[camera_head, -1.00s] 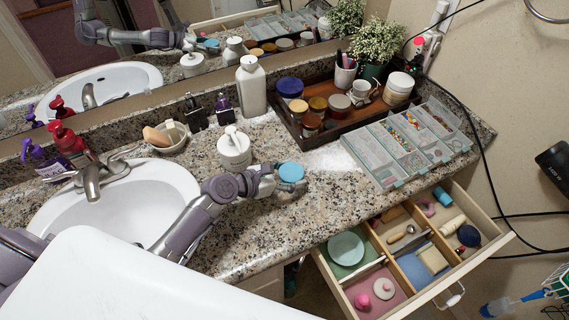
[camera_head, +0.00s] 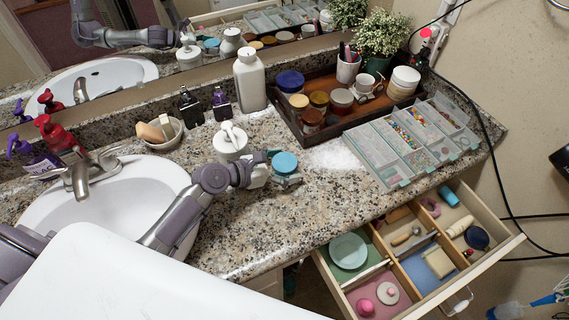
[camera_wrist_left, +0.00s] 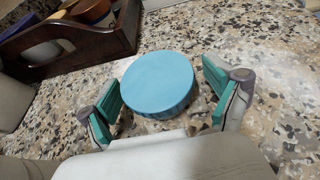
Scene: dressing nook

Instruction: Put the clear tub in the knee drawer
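The clear tub (camera_head: 285,163) has a round blue lid and stands on the granite counter, right of a white mortar-like jar. Its lid also fills the middle of the left wrist view (camera_wrist_left: 158,82). My left gripper (camera_head: 283,181) is at the tub. In the wrist view its green-padded fingers (camera_wrist_left: 160,100) are spread on either side of the lid, with gaps on both sides. The tub's body is mostly hidden under the lid. The knee drawer (camera_head: 500,249) is pulled open at lower right, with divided compartments holding small items. My right gripper is not in view.
A wooden tray (camera_head: 309,140) with jars and a cup stands behind the tub. A pale compartment organizer (camera_head: 385,155) lies to its right, above the drawer. A white jar (camera_head: 231,143) is close to my left arm. The sink (camera_head: 120,195) is at left.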

